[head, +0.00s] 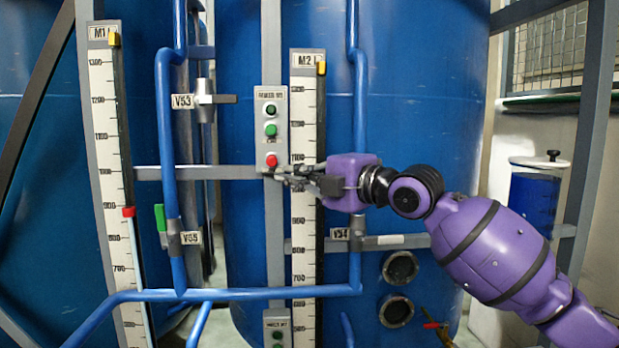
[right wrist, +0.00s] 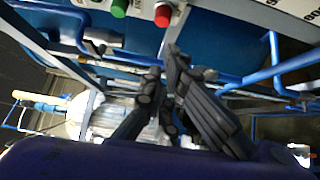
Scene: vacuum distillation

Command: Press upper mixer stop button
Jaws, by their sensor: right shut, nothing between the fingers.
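The upper mixer button box (head: 271,130) is a pale panel on a grey post between the two scales. It has a dark button or lamp (head: 270,109) at the top, a green button (head: 270,130) below it and a red stop button (head: 271,160) at the bottom. My right gripper (head: 268,172) is shut and empty, with its fingertips just below the red button in the head view. In the right wrist view the red button (right wrist: 162,15) and green button (right wrist: 119,8) are at the top edge, beyond the fingertips (right wrist: 165,62). Contact cannot be told. My left gripper is not in view.
A lower button box (head: 277,328) sits on the same post. Blue pipes (head: 165,120) with valves run left of the panel, and another pipe (head: 358,100) runs right. Scales M1 (head: 105,130) and M2 (head: 304,240) stand upright before large blue tanks (head: 430,90).

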